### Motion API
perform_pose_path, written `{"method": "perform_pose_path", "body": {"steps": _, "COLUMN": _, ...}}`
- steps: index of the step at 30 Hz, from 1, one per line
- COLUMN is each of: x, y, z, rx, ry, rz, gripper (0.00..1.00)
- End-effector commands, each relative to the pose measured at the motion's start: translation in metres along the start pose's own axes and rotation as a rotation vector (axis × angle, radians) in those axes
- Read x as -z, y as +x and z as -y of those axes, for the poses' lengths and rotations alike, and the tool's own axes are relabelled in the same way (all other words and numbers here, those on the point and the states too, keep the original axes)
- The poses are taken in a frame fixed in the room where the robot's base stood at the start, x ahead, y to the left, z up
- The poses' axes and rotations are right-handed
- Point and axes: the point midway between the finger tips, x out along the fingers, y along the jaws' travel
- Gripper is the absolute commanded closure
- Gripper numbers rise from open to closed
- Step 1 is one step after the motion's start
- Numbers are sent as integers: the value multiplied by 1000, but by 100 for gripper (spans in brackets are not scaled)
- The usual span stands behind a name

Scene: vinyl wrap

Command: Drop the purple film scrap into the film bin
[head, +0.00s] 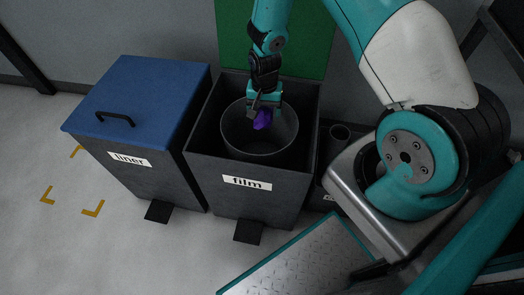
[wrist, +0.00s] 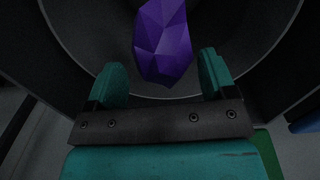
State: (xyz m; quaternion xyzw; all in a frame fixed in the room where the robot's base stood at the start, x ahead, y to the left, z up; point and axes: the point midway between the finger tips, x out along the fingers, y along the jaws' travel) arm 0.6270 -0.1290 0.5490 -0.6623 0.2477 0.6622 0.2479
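The purple film scrap (head: 263,119) is a faceted lump at the fingertips of my gripper (head: 262,106), over the mouth of the film bin (head: 247,182). In the wrist view the scrap (wrist: 163,42) lies between and beyond the two teal fingers of my gripper (wrist: 163,76). A thin dark gap shows on each side of it, so the fingers look open and apart from it. The film bin is dark grey with a white "film" label, its green lid (head: 225,45) raised. A round grey liner (head: 238,148) inside it lies below the scrap.
The liner bin (head: 140,170), with a shut blue lid (head: 150,90) and black handle, stands left of the film bin. Another dark bin (head: 341,133) is partly hidden on the right by my arm. Black pedals stick out in front. Yellow-marked floor at left is clear.

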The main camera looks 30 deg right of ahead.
Motion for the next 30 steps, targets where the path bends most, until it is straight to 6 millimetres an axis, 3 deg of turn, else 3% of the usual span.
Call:
{"method": "perform_pose_path", "body": {"steps": 9, "x": 0, "y": 0, "z": 0, "rx": 0, "ry": 0, "rz": 0, "gripper": 11}}
{"method": "perform_pose_path", "body": {"steps": 14, "x": 1, "y": -14, "z": 0, "rx": 1, "ry": 0, "rz": -2, "gripper": 11}}
{"method": "perform_pose_path", "body": {"steps": 30, "x": 1, "y": -142, "z": 0, "rx": 2, "ry": 0, "rz": -3, "gripper": 11}}
